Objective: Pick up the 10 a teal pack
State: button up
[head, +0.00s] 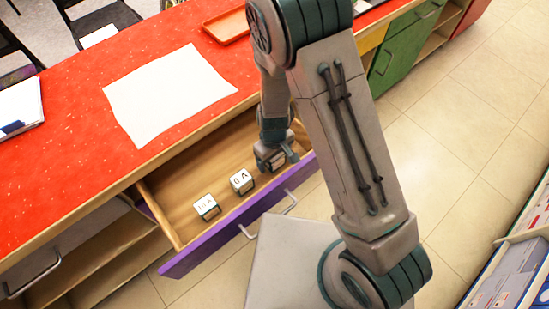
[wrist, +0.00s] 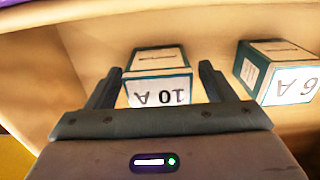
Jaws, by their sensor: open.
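The 10 A teal pack (wrist: 158,78) is a small white box with teal edges, its label upside down in the wrist view. It lies in the open drawer (head: 174,191). My gripper (wrist: 159,72) is open, with one finger on each side of the pack. In the head view my gripper (head: 276,159) is low in the drawer's right end and mostly hides this pack. I cannot tell whether the fingers touch it.
A similar 6 A pack (wrist: 281,76) lies beside it, also in the head view (head: 241,181). Another white and teal pack (head: 206,207) is farther left. The purple drawer front (head: 232,232) and the red counter (head: 60,160) border the drawer space.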

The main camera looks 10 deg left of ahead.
jog(key=c, duration=1.1)
jog(key=shift+r, duration=0.1)
